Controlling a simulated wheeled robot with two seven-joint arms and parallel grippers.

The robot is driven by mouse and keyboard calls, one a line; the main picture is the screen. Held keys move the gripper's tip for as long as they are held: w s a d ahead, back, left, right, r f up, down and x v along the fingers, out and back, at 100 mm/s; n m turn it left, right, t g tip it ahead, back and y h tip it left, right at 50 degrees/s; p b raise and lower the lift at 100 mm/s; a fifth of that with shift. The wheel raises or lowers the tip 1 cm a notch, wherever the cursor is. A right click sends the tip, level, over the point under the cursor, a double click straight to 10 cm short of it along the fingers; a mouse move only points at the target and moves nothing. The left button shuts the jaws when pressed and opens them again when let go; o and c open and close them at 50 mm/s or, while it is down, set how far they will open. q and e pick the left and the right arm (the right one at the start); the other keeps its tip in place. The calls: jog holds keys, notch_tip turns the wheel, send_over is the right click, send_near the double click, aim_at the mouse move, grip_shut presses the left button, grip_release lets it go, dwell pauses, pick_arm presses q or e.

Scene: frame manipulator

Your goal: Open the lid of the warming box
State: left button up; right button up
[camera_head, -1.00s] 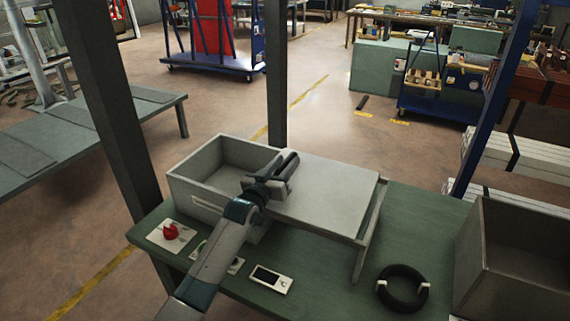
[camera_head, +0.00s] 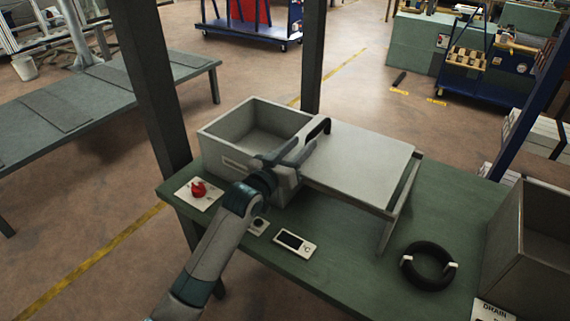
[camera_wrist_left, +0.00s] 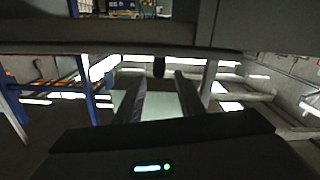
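The warming box (camera_head: 222,150) is a grey open-topped box on the green table, its inside largely visible and empty. Its flat grey lid (camera_head: 365,160) lies to the right of the opening, with a leg-like support under its right end. A black bar handle (camera_head: 319,130) stands at the lid's left end. My left gripper (camera_head: 298,156) is close to the handle, in front and left of it. In the left wrist view its fingers (camera_wrist_left: 160,100) are apart with nothing between them; contact with the handle cannot be told. My right gripper is not in view.
On the green table (camera_head: 340,275) are a red knob (camera_head: 198,188) on a plate, a display unit (camera_head: 294,242) and a black ring (camera_head: 428,266). An open box (camera_head: 548,235) stands at the right. Dark posts (camera_head: 150,85) rise behind the table.

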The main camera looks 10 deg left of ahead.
pick_arm(q)
jog(key=b+v, duration=0.1)
jog(key=v, duration=0.6)
jog(key=shift+s, duration=0.1)
dwell(0.4)
